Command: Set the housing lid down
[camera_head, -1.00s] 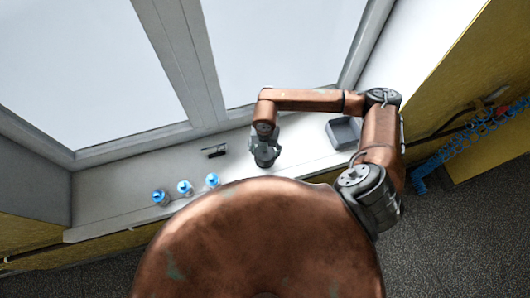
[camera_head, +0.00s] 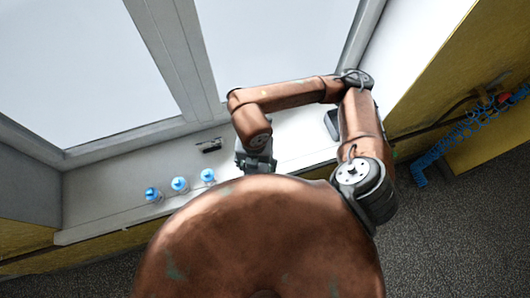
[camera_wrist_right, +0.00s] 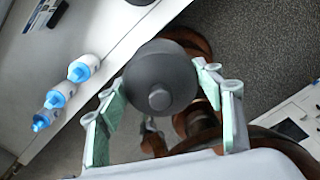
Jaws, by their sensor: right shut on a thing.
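The housing lid (camera_wrist_right: 160,68), as I take it, is a dark grey round piece with a small knob at its middle, in the right wrist view. My right gripper (camera_wrist_right: 160,86) is shut on it, with a pale green finger on each side. In the head view my right gripper (camera_head: 256,160) is over the white sill, right of the bottles. The lid cannot be made out there. Whether the lid touches the sill cannot be told.
Three blue-capped bottles (camera_head: 179,184) stand in a row on the white sill (camera_head: 105,205). A small black object (camera_head: 209,146) lies behind them, near the window. A grey box (camera_head: 331,122) is partly hidden by my right arm. Blue coiled hoses (camera_head: 450,145) hang at the right.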

